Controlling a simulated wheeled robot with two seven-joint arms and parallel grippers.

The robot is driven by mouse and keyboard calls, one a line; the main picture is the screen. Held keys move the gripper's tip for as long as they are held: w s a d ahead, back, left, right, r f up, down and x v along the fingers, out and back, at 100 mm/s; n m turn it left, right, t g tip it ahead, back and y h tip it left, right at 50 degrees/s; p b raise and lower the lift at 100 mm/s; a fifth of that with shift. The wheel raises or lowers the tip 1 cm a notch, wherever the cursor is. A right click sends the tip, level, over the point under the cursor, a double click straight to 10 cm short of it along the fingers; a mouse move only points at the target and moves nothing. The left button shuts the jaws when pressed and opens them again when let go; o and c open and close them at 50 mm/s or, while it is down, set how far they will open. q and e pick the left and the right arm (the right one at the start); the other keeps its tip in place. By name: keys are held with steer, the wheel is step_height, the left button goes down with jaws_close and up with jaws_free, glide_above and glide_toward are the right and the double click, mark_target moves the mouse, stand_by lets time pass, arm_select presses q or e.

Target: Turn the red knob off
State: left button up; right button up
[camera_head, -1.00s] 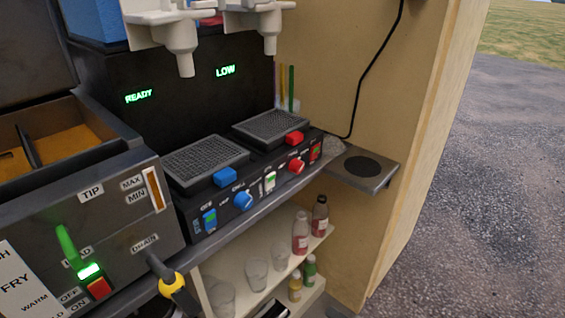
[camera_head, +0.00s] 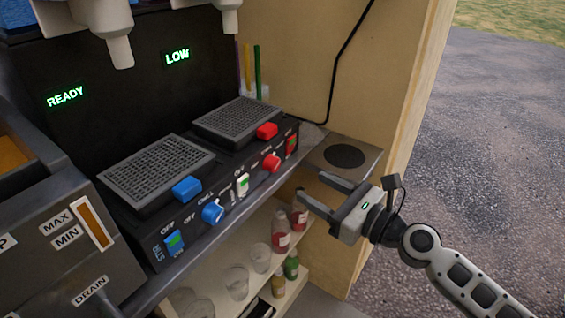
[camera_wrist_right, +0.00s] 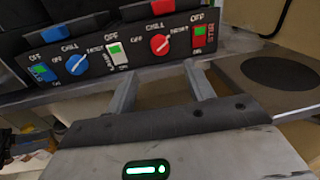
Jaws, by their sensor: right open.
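The red knob (camera_head: 271,163) sits on the front panel of the black slush machine, with a white pointer mark. It also shows in the right wrist view (camera_wrist_right: 160,44), ahead of my fingers and above the gap between them. My right gripper (camera_head: 310,186) is open and empty, in front of the panel to the right of the knob, and does not touch it. In the right wrist view both fingers (camera_wrist_right: 160,85) point at the panel. A red lever (camera_head: 266,131) and a red switch (camera_head: 291,145) are near the knob. My left gripper is not in view.
A blue knob (camera_head: 212,211), a blue lever (camera_head: 187,189) and a white-green switch (camera_head: 242,184) share the panel. A shelf below holds bottles (camera_head: 281,230) and cups (camera_head: 236,282). A side ledge with a dark disc (camera_head: 344,156) lies beyond my gripper.

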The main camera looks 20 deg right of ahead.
mark_target(276, 167)
steer(key=p+x, duration=0.1)
steer(key=x, duration=0.8)
steer(key=shift+w+a, duration=0.25)
steer(key=c, duration=1)
